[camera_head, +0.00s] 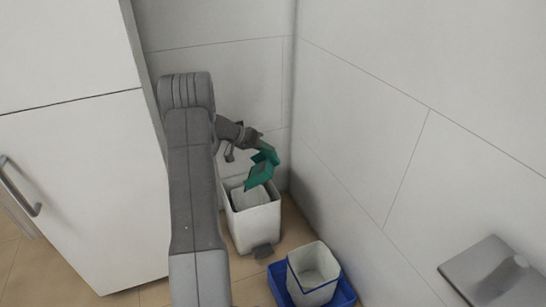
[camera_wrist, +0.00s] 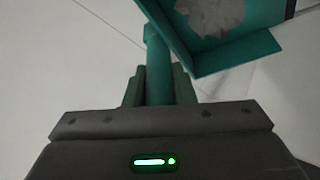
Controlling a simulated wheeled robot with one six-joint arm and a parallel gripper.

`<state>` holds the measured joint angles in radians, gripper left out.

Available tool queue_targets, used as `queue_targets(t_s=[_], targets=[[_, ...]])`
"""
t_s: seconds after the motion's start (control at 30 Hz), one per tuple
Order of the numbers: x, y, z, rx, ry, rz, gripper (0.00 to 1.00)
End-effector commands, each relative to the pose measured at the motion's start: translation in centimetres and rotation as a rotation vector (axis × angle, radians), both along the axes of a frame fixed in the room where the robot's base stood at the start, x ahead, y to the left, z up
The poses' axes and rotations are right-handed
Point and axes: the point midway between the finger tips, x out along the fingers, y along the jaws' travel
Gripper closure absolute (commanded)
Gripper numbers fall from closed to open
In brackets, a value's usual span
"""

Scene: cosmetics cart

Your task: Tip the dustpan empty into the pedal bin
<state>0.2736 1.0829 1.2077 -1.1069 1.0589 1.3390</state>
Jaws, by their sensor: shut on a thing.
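The teal dustpan (camera_head: 262,169) is above the white pedal bin (camera_head: 257,222), tilted with its pan reaching down toward the bin's opening. The bin's lid is up and its inside shows. My gripper (camera_head: 247,139) is shut on the dustpan's handle; in the wrist view my gripper (camera_wrist: 158,85) has the teal handle between its two fingers. The dustpan (camera_wrist: 237,52) fills the top right of the wrist view, with a patch of grey dust (camera_wrist: 213,14) on its pan. The contents of the bin are not clear.
A blue tray (camera_head: 345,294) holding a pale square container (camera_head: 314,273) stands right of the bin. A white cabinet (camera_head: 85,170) is on the left. Walls close in behind and to the right. A grey fixture (camera_head: 495,275) is at the bottom right.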

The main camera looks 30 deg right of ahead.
Motion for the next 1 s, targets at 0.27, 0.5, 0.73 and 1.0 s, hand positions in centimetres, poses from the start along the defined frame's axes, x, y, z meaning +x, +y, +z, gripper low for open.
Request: queue_targets(t_s=[0.27,0.5,0.73,1.0], targets=[[2.0,2.9,-0.2,-0.169,0.108,0.003,1.00],[3.1,4.6,0.2,-0.279,0.181,0.001,1.00],[3.4,5.2,0.5,-0.318,0.208,0.000,1.00],[3.4,5.3,0.6,-0.319,0.209,0.000,1.00]])
